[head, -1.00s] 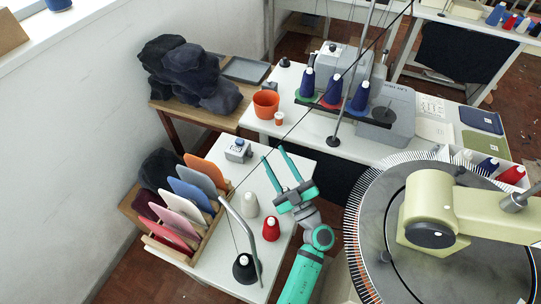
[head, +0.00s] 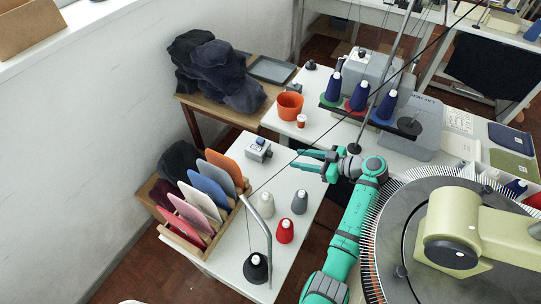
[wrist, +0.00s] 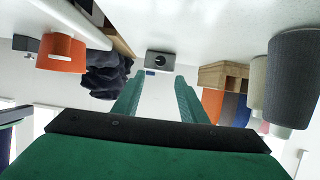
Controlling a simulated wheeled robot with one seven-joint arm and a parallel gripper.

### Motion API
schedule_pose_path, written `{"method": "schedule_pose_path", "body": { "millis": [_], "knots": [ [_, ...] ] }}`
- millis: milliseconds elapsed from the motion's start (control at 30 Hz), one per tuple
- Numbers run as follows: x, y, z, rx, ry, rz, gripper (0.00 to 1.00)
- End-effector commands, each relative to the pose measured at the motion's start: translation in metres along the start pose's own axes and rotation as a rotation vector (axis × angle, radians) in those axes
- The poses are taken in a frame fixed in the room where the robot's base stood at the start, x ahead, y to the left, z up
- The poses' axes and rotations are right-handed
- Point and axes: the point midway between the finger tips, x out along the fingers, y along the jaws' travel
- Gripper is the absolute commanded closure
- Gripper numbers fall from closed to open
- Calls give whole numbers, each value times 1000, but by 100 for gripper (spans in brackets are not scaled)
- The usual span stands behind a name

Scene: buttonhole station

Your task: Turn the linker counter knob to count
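A small grey box with a blue-topped knob (head: 260,142), which looks like the counter, sits on the white table left of my gripper. In the wrist view the grey box (wrist: 151,60) shows ahead, just beyond the fingertips, with a dark round knob on its face. The knob's setting is too small to read. My gripper (head: 295,159) points left toward the box, with its two teal fingers apart and nothing between them. In the wrist view the fingers (wrist: 158,85) frame the box from below. A clear gap separates fingers and box in the head view.
A rack of coloured panels (head: 208,186) stands left on the table. White, grey and red cones (head: 285,231) and a black cone with a bent rod are near its front. An orange cup (head: 289,105) stands behind. The round linker dial (head: 395,235) is at right.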

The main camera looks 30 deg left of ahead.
Motion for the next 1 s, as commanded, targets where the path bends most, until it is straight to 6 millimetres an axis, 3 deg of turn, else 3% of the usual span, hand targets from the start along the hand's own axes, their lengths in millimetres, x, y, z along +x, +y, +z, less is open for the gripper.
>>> {"method": "schedule_pose_path", "body": {
  "millis": [167,700,1000],
  "knots": [
    [6,0,4,15,-11,-6,61],
    [91,0,4,12,-9,-5,61],
    [104,0,4,12,-8,-3,61]
  ]
}}
